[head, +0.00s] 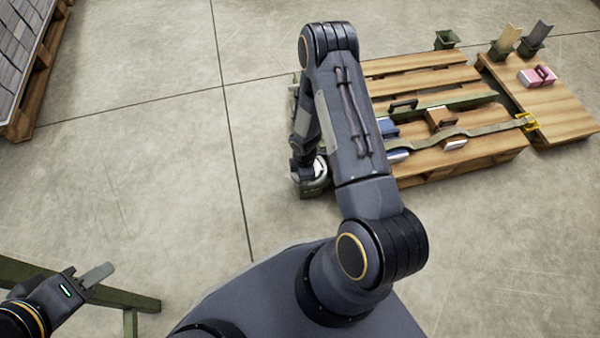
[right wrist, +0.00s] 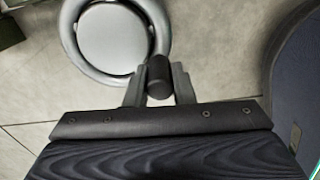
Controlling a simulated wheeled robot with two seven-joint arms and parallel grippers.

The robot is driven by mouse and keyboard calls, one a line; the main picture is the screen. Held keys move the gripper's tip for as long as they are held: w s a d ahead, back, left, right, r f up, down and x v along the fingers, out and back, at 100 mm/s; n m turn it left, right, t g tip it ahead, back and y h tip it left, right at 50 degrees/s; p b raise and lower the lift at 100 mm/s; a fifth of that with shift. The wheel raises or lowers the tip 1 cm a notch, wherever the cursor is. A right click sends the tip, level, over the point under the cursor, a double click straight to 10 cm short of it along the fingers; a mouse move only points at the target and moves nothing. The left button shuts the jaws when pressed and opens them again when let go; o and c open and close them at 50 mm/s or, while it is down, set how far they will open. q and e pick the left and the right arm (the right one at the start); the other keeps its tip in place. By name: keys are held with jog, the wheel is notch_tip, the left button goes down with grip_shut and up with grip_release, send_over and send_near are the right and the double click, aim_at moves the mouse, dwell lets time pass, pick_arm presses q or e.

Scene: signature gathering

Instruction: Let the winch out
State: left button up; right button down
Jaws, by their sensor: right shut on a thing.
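In the right wrist view my right gripper (right wrist: 157,88) is shut on a dark cylindrical grip (right wrist: 159,74). The grip sits at the lower right rim of a grey round wheel (right wrist: 110,38), which appears to be the winch's handwheel. In the head view my right arm covers most of this spot; a green housing (head: 315,190) shows at the pallet's left edge.
The wooden pallet (head: 425,79) carries a brown box (head: 443,118) and blue boxes. A side board (head: 555,105) holds a pink box (head: 537,77). Green holders stand at the back. A green bar (head: 125,298) lies near my left gripper. The floor between is clear.

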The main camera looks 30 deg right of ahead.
aim_at(314, 183)
jog(key=n, duration=0.1)
jog(key=s+d+n, duration=0.1)
jog(key=n, duration=0.1)
jog(key=shift+s+d, duration=0.2)
jog(key=shift+d, duration=0.05)
jog(key=shift+s+d+n+p, duration=0.2)
jog(key=shift+d+n, duration=0.15)
jog(key=shift+n, duration=0.5)
jog(key=shift+s+d+n+p, duration=0.1)
jog(key=shift+d+n+p, duration=0.2)
jog(key=shift+n, duration=0.55)
jog(key=shift+d, duration=0.1)
jog(key=c, duration=1.2)
grip_release()
jog(key=shift+c, duration=0.2)
jog(key=shift+r, duration=0.1)
notch_tip(314, 183, up, 8)
jog(key=p, duration=0.3)
